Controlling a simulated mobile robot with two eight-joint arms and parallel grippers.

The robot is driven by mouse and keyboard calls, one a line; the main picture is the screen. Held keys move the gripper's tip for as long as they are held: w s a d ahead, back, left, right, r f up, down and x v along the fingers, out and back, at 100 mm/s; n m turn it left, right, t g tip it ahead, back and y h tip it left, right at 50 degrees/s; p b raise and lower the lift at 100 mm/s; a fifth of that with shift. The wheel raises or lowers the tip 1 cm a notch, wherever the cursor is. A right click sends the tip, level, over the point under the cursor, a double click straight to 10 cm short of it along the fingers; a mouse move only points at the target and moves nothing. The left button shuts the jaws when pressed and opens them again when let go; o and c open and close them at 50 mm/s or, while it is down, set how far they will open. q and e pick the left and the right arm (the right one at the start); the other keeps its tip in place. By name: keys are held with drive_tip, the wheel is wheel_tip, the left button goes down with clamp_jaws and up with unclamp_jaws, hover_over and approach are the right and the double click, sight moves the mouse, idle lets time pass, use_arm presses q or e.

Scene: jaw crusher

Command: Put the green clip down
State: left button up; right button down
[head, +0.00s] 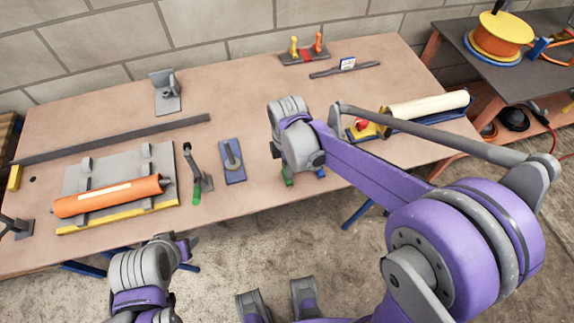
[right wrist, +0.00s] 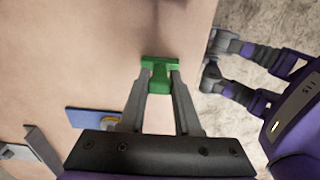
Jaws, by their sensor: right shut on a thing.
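My right gripper (right wrist: 160,85) is shut on the green clip (right wrist: 160,66), which sits between its two grey fingertips. In the head view only a small green part of the clip (head: 287,175) shows below my right wrist, over the workbench (head: 240,110) near its front edge. I cannot tell whether the clip touches the bench top. My left arm shows at the bottom left of the head view, with its end (head: 184,246) in front of the bench; its fingers are not clear.
A blue plate with a grey handle (head: 233,162) and a green-ended tool (head: 193,175) lie left of the clip. An orange roller (head: 108,196) rests on a grey base farther left. A cream roll (head: 427,104) lies at right. Bare bench lies behind the clip.

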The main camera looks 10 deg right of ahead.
drive_tip(key=shift+f, duration=0.1)
drive_tip(key=shift+f, duration=0.15)
drive_tip(key=c, duration=0.6)
unclamp_jaws()
drive_tip(key=shift+r, duration=0.65)
wheel_tip(320, 180, up, 11)
drive_tip(key=p, duration=0.1)
drive_tip(key=s+d+f+m+t, duration=0.1)
drive_tip(key=s+d+f+m, duration=0.1)
drive_tip(key=s+m, duration=0.3)
drive_tip(key=s+d+f+m+t, duration=0.2)
drive_tip(key=s+m, duration=0.3)
drive_tip(key=m, duration=0.2)
drive_tip(key=s+d+f+m+t, duration=0.2)
drive_tip(key=s+m, duration=0.3)
drive_tip(key=m, duration=0.1)
drive_tip(key=shift+s+d+f, duration=0.25)
drive_tip(key=shift+s+d, duration=0.05)
drive_tip(key=shift+d, duration=0.05)
